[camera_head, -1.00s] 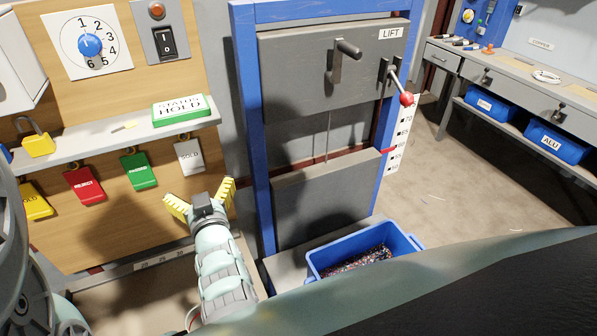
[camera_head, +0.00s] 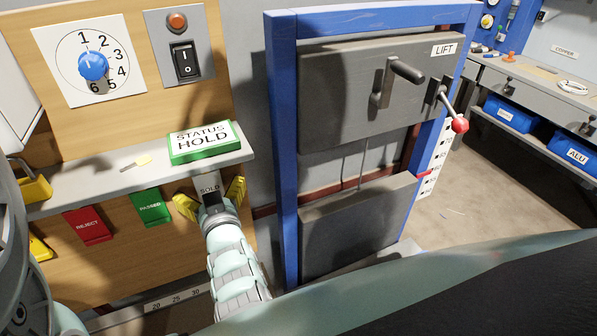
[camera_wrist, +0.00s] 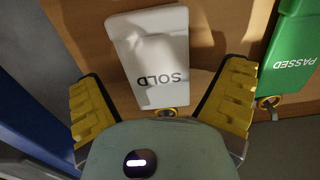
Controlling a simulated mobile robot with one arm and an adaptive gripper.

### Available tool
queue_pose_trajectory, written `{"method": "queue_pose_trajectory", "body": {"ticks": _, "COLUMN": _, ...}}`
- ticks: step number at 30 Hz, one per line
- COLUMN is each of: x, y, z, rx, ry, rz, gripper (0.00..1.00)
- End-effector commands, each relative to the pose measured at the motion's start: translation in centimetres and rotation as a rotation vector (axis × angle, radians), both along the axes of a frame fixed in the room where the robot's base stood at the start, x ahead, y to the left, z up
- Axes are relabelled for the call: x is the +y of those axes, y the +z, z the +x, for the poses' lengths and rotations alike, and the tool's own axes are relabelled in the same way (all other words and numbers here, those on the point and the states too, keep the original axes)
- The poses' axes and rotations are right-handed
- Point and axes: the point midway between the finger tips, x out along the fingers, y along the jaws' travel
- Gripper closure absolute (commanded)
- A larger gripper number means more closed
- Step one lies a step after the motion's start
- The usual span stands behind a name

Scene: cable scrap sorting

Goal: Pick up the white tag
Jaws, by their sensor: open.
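The white tag (camera_wrist: 150,50), marked SOLD, hangs from a ring below the shelf edge. In the head view its upper part (camera_head: 208,186) shows just beyond my gripper, which hides the rest. My gripper (camera_head: 211,196) has its yellow fingers spread apart. In the wrist view the tag lies between and beyond the two fingers of my gripper (camera_wrist: 160,97), with a gap to each finger. Nothing is held. The tag's brass ring (camera_wrist: 167,112) shows near the palm.
A green PASSED tag (camera_head: 151,207) hangs left of the white tag, and a red REJECT tag (camera_head: 88,225) farther left. A green STATUS HOLD sign (camera_head: 204,142) stands on the shelf (camera_head: 85,183) above. The blue lift frame (camera_head: 284,160) rises close on the right.

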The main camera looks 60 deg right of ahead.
Motion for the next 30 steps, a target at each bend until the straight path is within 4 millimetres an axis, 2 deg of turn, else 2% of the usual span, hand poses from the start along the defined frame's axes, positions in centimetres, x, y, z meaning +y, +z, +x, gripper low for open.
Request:
{"method": "queue_pose_trajectory", "body": {"ticks": 5, "x": -0.11, "y": -0.03, "z": -0.15, "rx": 0.001, "ry": -0.005, "rz": 0.001, "gripper": 0.07}}
{"method": "queue_pose_trajectory", "body": {"ticks": 21, "x": -0.06, "y": -0.02, "z": -0.06, "rx": 0.001, "ry": -0.002, "rz": 0.001, "gripper": 0.63}}
{"method": "queue_pose_trajectory", "body": {"ticks": 30, "x": -0.03, "y": -0.02, "z": -0.03, "rx": 0.001, "ry": -0.001, "rz": 0.001, "gripper": 0.64}}
